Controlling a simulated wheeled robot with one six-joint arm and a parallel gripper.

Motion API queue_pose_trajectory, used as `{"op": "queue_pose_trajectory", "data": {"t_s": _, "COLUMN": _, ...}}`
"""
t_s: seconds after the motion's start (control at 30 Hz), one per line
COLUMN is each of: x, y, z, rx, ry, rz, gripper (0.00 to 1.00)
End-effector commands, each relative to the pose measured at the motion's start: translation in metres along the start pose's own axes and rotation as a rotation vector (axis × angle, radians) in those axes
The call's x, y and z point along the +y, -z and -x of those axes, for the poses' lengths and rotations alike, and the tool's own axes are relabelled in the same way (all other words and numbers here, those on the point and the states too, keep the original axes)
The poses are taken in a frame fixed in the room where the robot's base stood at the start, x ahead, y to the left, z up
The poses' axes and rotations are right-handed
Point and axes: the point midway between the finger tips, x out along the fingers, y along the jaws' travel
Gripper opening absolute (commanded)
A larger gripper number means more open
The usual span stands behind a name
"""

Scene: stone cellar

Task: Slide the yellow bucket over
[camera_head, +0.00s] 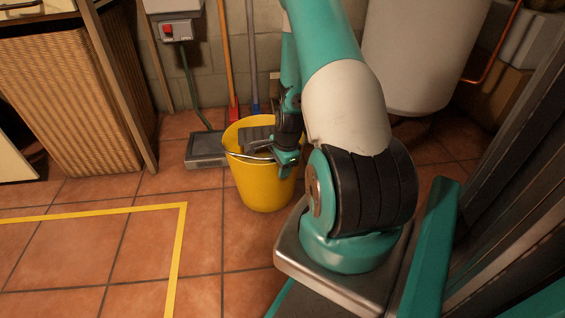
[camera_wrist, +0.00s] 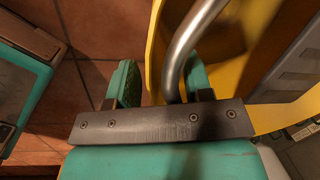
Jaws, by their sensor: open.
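The yellow bucket (camera_head: 262,190) stands upright on the tiled floor, left of my arm. Its metal handle (camera_head: 247,156) lies down along the near rim. A grey insert (camera_head: 256,134) shows in its mouth. My gripper (camera_head: 287,160) is at the bucket's right near rim, and my arm hides part of that side. In the wrist view my gripper (camera_wrist: 160,82) is open, with the bucket's wall (camera_wrist: 153,45) and the curved handle (camera_wrist: 176,50) between its two fingers. I cannot tell whether either finger touches them.
Yellow tape (camera_head: 178,245) marks a floor area at the left front, clear inside. A grey floor box (camera_head: 207,148) stands just left of the bucket. Broom handles (camera_head: 228,60) lean behind it. A wicker panel (camera_head: 70,95) is at left and a white tank (camera_head: 420,50) at back right.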

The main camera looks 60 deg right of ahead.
Motion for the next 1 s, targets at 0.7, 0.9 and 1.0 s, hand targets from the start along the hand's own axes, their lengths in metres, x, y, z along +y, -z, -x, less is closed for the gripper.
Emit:
{"op": "queue_pose_trajectory", "data": {"t_s": 0.7, "x": -0.0001, "y": 0.0001, "z": -0.0048, "rx": 0.000, "ry": 0.001, "rz": 0.000, "gripper": 0.00}}
{"op": "queue_pose_trajectory", "data": {"t_s": 0.9, "x": -0.0004, "y": 0.0004, "z": -0.0048, "rx": 0.001, "ry": 0.002, "rz": 0.000, "gripper": 0.00}}
{"op": "queue_pose_trajectory", "data": {"t_s": 1.0, "x": -0.0008, "y": 0.0006, "z": -0.0048, "rx": 0.002, "ry": 0.003, "rz": 0.000, "gripper": 0.00}}
